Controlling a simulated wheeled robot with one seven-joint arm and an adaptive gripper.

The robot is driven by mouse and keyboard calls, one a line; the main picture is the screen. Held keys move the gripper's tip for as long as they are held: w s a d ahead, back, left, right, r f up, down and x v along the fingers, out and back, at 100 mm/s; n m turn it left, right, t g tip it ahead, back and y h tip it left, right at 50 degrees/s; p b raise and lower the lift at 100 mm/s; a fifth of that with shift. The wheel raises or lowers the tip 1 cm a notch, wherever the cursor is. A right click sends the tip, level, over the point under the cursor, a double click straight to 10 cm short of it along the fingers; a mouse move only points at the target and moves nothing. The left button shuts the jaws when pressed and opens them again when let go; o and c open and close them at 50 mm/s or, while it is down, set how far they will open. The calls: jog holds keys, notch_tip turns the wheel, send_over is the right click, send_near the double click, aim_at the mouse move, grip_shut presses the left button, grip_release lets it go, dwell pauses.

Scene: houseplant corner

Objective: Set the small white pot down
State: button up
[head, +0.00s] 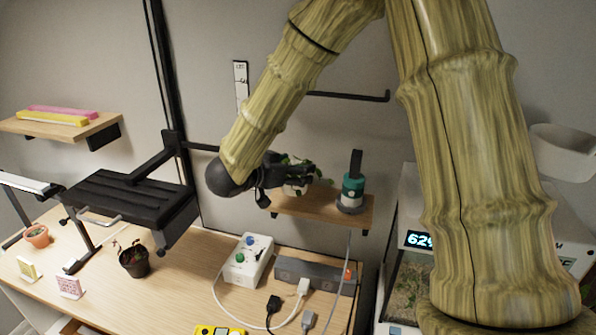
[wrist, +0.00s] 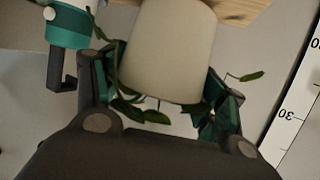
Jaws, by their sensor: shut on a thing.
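The small white pot (wrist: 168,50) fills the space between the fingers of my gripper (wrist: 160,88) in the wrist view, with green leaves around its rim. In the head view the pot (head: 293,189) is mostly hidden behind my gripper (head: 300,178), and some leaves show above it. My gripper is shut on the pot at the left part of the small wooden wall shelf (head: 335,208). A corner of the shelf (wrist: 242,10) also shows by the pot's base in the wrist view. I cannot tell whether the base touches the shelf.
A black rail (head: 350,96) is on the wall above. Below, the desk holds a white control box (head: 248,262), a power strip (head: 315,276) with cables, and a dark plant pot (head: 134,263).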

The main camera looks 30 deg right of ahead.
jog(key=shift+w+d+r, duration=0.15)
jog(key=shift+w+d, duration=0.25)
jog(key=shift+d, duration=0.75)
jog(key=shift+s+d+r+p, duration=0.15)
jog(key=shift+s+r+p, duration=0.2)
jog(key=shift+s, duration=0.3)
jog(key=shift+f, duration=0.15)
jog(key=f, duration=0.1)
jog(key=w+f+p, duration=0.1)
jog(key=f, duration=0.1)
jog(key=shift+w, duration=0.2)
jog(key=shift+s+f, duration=0.25)
jog(key=shift+s, duration=0.15)
jog(key=shift+w+f, duration=0.15)
jog(key=shift+w, duration=0.1)
jog(key=o, duration=1.2)
jog(key=shift+s, duration=0.15)
